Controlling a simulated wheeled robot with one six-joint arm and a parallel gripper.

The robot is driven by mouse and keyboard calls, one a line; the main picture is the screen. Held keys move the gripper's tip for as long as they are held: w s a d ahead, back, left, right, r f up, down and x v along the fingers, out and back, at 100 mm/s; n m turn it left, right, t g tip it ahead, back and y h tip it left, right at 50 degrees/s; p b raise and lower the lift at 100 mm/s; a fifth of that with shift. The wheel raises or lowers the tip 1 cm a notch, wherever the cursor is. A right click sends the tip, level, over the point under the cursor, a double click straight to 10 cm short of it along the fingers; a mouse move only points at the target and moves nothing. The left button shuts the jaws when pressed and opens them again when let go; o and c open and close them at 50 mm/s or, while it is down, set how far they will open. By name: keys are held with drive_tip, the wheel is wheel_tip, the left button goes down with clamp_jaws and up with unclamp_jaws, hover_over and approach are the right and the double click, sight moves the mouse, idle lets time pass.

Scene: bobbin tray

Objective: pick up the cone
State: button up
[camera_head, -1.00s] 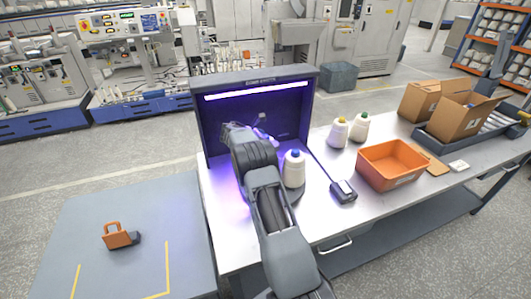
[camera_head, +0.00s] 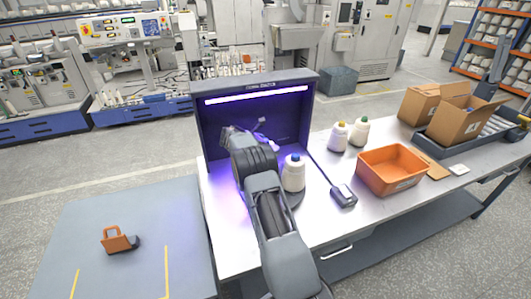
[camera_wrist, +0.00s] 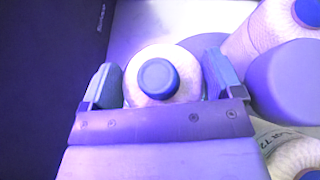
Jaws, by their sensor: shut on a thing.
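In the wrist view a white cone with a blue cap (camera_wrist: 135,88) sits between the two fingers of my gripper (camera_wrist: 161,84), seen from above its cap. The fingers are closed on its sides. In the head view my gripper is largely hidden by my own arm inside the lit booth. A white cone with a blue cap (camera_head: 293,175) stands upright on a dark round base just right of my arm. I cannot tell from the head view how it meets the fingers.
The dark booth (camera_head: 255,86) encloses the space behind my arm. Two cones, one yellow-capped (camera_head: 338,137) and one green-capped (camera_head: 359,132), stand to the right. A dark handheld device (camera_head: 343,195) and an orange bin (camera_head: 391,170) lie along the table. Cardboard boxes (camera_head: 457,118) are farther right.

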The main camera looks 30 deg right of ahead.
drive_tip(key=shift+r, duration=0.15)
wheel_tip(320, 180, up, 28)
drive_tip(key=p, duration=0.3)
drive_tip(key=shift+p, duration=0.3)
drive_tip(key=shift+a, duration=0.1)
idle(0.3)
